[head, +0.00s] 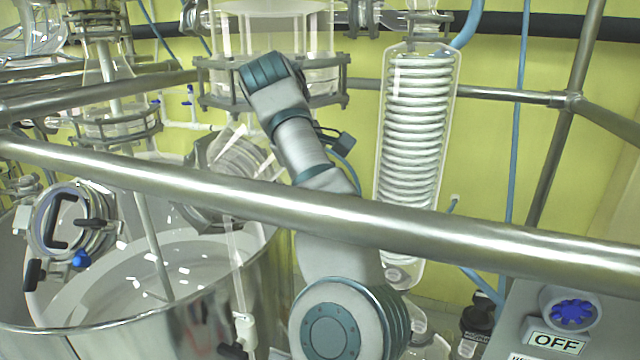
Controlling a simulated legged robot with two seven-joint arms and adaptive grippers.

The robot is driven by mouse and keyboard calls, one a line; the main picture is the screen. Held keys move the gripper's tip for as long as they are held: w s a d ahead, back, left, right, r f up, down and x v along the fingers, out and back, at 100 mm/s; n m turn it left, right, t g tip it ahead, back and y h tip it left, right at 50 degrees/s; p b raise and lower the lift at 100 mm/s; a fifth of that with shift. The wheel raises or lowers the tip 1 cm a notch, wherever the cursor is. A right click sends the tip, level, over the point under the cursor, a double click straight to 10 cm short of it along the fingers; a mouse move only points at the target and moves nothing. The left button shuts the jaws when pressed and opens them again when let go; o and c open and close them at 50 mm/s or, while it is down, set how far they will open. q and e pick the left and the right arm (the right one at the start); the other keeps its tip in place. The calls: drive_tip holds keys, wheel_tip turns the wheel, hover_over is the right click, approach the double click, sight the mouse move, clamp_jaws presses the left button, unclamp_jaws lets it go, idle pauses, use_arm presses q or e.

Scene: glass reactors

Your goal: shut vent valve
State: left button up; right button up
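I cannot tell for sure which fitting is the vent valve. A small blue-handled fitting (81,259) sits below the round port on the left vessel lid. Small blue-handled valves (188,96) show on white piping further back. A white valve with a black handle (235,349) is at the bottom, left of my arm. One of my arms rises from the bottom middle, passes behind the front rail and bends near the glass column. Its end turns away from view, and I see no gripper fingers. My other arm is not in view.
A thick steel rail (450,228) crosses the front, with more frame bars behind. A steel vessel (110,342) with a glass lid stands left. A glass coil condenser (416,130) hangs right of my arm.

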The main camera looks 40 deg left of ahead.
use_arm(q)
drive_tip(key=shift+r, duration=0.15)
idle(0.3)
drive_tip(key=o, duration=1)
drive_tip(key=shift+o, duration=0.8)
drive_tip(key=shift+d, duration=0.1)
